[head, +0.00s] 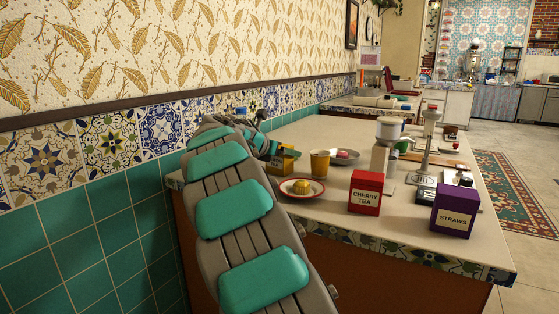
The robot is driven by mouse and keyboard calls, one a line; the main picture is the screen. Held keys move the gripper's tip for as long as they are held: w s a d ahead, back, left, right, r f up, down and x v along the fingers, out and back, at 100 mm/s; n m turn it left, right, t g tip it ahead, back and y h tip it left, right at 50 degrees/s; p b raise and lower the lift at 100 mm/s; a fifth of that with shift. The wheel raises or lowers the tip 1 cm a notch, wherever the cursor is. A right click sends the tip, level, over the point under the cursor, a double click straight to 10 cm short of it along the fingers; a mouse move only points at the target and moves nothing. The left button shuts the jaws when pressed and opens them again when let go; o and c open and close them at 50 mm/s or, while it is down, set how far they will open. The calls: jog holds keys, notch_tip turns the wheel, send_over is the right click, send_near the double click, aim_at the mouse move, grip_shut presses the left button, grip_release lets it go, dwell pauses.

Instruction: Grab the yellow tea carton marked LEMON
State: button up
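A yellow carton (288,161) stands on the counter near the wall, just right of my arm. Its left side is hidden behind the arm, and the lettering on it is too small to read. My gripper (272,148) is at the carton's upper left, at the far end of my teal and grey arm. The fingers are small and partly covered by the arm, so I cannot tell whether they touch the carton or are open or shut.
A yellow cup (319,163) and a red-rimmed plate (317,192) with a dessert are close to the carton. The counter's front corner (400,231) is mostly clear.

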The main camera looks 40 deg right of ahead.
jog(key=c, duration=0.6)
jog(key=shift+o, duration=0.2)
jog(key=shift+r, duration=0.1)
